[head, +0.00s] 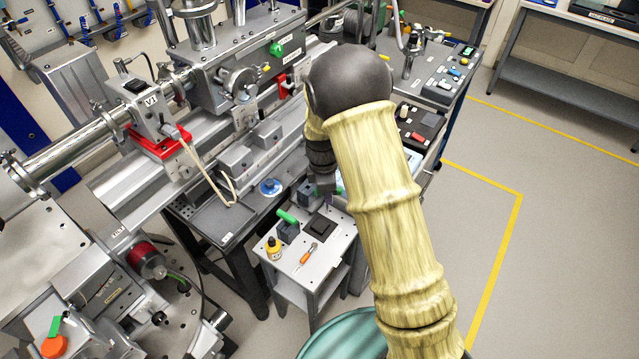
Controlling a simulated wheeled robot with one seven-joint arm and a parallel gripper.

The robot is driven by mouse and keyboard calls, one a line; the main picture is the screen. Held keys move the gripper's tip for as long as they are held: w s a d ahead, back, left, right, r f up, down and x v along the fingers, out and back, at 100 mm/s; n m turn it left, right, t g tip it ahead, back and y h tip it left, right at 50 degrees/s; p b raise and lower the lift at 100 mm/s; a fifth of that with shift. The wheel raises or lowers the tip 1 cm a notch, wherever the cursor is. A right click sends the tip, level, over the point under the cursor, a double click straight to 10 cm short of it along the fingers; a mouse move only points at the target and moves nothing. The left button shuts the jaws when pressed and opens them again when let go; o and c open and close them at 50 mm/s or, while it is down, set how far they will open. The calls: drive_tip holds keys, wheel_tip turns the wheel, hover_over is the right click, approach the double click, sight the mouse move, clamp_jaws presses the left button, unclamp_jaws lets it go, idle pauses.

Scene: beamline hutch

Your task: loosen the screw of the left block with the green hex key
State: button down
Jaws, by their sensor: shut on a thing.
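The left block (235,160) is a grey block on the metal rail, beside a similar right block (267,133). Their screws are too small to make out. A green handle (287,215), which looks like that of the green hex key, slants over a dark holder (288,231) on the small white table. My gripper (323,188) points down at the table's back edge, right of the green handle and apart from it. It is beside another dark block (307,194). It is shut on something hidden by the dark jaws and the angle.
The white table (276,268) also bears a black pad (320,227), an orange-handled tool (306,254) and a yellow bottle (273,248). A blue round item (269,187) lies on the dark bench edge. A beige cable (208,172) loops near the left block. Open floor lies right.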

drive_tip(key=s+d+f+m+b, duration=0.1)
drive_tip(key=d+f+m+b, duration=0.2)
drive_tip(key=f+m, duration=0.3)
drive_tip(key=s+d+f+m+g+b, duration=0.1)
drive_tip(key=d+f+m+b, duration=0.2)
drive_tip(key=f+m, duration=0.3)
drive_tip(key=s+d+f+m+y+b, duration=0.1)
drive_tip(key=d+f+m+b, duration=0.3)
drive_tip(key=f, duration=0.6)
drive_tip(key=shift+s+m, duration=0.6)
drive_tip(key=shift+m, duration=0.3)
